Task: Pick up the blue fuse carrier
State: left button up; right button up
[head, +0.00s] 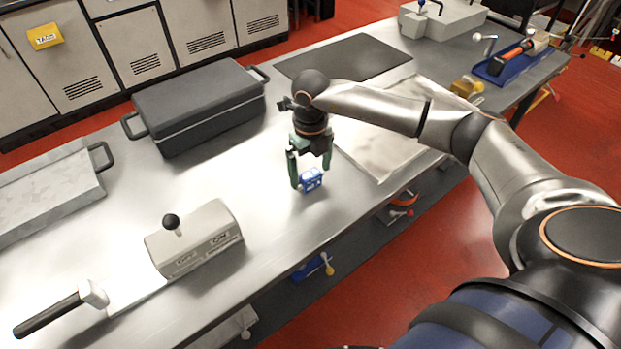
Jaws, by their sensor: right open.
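The blue fuse carrier (312,180) is a small blue block on the metal bench top, near its front edge, in the middle of the head view. My right gripper (310,182) points down at it with green fingers open. One finger is at the left side of the carrier and the other is at its right, behind it. I cannot tell whether either finger touches it. My left gripper is not in view.
A grey switch box (196,240) with a black knob stands to the left, with a hammer (62,307) beyond it. A dark lidded case (198,105) stands behind. A black mat (344,57) lies at the back. The bench (262,222) around the carrier is clear.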

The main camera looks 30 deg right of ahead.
grip_shut()
dwell(0.8)
jog(key=shift+r, duration=0.1)
